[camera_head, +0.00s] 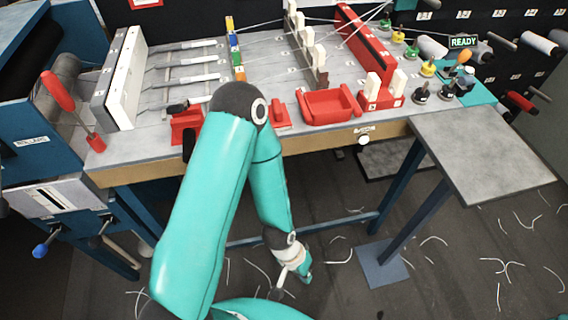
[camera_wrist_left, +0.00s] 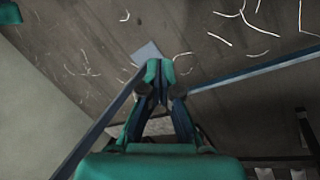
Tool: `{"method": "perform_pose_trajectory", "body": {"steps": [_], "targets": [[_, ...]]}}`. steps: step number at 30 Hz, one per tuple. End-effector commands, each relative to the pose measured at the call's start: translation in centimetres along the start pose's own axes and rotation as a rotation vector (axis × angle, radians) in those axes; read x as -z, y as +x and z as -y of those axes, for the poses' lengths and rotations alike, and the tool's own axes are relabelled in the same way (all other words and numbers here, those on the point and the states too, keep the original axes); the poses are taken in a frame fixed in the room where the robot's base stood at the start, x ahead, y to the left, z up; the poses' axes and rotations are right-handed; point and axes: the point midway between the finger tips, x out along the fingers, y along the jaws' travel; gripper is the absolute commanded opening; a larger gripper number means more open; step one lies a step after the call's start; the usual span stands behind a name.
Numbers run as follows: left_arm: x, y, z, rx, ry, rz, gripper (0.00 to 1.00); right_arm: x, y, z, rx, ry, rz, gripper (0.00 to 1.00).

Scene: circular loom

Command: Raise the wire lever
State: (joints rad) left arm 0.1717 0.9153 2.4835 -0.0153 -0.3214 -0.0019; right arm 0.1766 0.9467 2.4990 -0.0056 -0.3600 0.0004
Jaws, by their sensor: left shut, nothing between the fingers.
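Several levers show in the head view, and I cannot tell from their labels which is the wire lever. A red-handled lever (camera_head: 62,97) stands tilted at the loom table's left front corner. A black-handled lever (camera_head: 178,106) lies low by a red block on the front edge. A blue-knobbed lever (camera_head: 42,247) sticks out below the rollers unit. My left gripper (camera_head: 302,274) hangs below the table's front edge, well away from these levers. In the left wrist view its fingertips (camera_wrist_left: 160,69) are together with nothing between them. My right gripper is not in view.
The loom table (camera_head: 140,146) carries a red tray (camera_head: 329,102), a red rack (camera_head: 365,50) and several coloured spools. A grey side table (camera_head: 490,150) stands at the right. My left arm crosses the table's front edge. The floor has scattered wire pieces.

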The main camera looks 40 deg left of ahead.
Motion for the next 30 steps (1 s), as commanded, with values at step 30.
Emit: {"method": "perform_pose_trajectory", "body": {"steps": [30], "targets": [[14.5, -37.0, 0.0, 0.28, 0.405, -0.278, 0.0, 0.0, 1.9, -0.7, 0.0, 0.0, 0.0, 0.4]]}}
